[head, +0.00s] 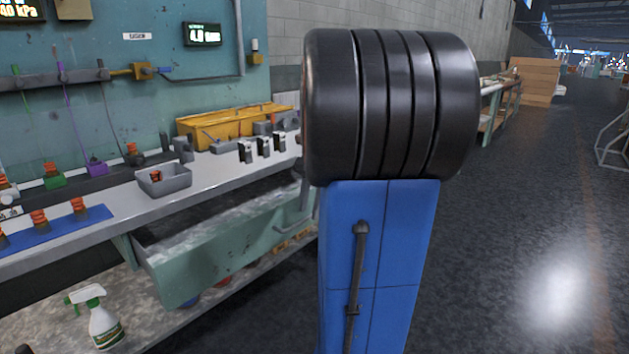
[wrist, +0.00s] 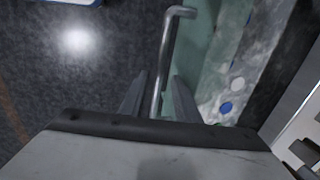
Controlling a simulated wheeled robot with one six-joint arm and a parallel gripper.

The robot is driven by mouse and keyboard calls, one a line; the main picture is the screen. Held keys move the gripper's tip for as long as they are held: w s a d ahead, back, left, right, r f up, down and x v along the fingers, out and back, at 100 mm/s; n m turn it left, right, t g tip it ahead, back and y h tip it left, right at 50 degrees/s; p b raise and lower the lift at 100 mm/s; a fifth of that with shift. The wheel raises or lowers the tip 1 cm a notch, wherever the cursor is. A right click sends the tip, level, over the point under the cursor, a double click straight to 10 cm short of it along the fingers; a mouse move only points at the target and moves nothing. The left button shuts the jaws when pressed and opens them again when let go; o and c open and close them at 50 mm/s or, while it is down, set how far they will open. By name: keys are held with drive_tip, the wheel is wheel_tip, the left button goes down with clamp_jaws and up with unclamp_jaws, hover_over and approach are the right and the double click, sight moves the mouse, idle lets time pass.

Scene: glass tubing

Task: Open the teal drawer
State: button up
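The teal drawer (head: 225,255) stands pulled out from under the bench, its dark and speckled grey inside showing from above. Its front is also in the wrist view (wrist: 203,30). The grey bar handle (wrist: 171,50) is on the front. In the head view, part of the handle (head: 294,217) shows at the right end, beside my arm. My gripper (wrist: 159,80) has one finger on each side of the handle bar, with a visible gap to each finger. It looks open around the bar. In the head view my arm hides my gripper.
The bench top (head: 110,225) above holds a grey bin (head: 163,180) and a yellow tray (head: 225,125). A spray bottle (head: 100,318) stands on the lower shelf. Blue and white round things (wrist: 226,107) show beyond the drawer front. The floor (head: 500,230) at right is clear.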

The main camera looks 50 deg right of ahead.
drive_tip(key=s+r, duration=0.3)
drive_tip(key=r, duration=1.3)
drive_tip(key=shift+a+f, duration=0.1)
drive_tip(key=s+a+f+n, duration=0.1)
drive_tip(key=a+f+n, duration=0.3)
drive_tip(key=a, duration=0.6)
drive_tip(key=s+a+f+n, duration=0.1)
drive_tip(key=a+f+n, duration=0.25)
drive_tip(key=a, duration=0.55)
drive_tip(key=s+a+f+n+t, duration=0.2)
drive_tip(key=s+a+f+n, duration=0.7)
drive_tip(key=a+f, duration=0.3)
drive_tip(key=shift+a+f+n+t, duration=0.3)
drive_tip(key=shift+a+n, duration=0.3)
drive_tip(key=shift+n, duration=0.15)
drive_tip(key=shift+r, duration=0.1)
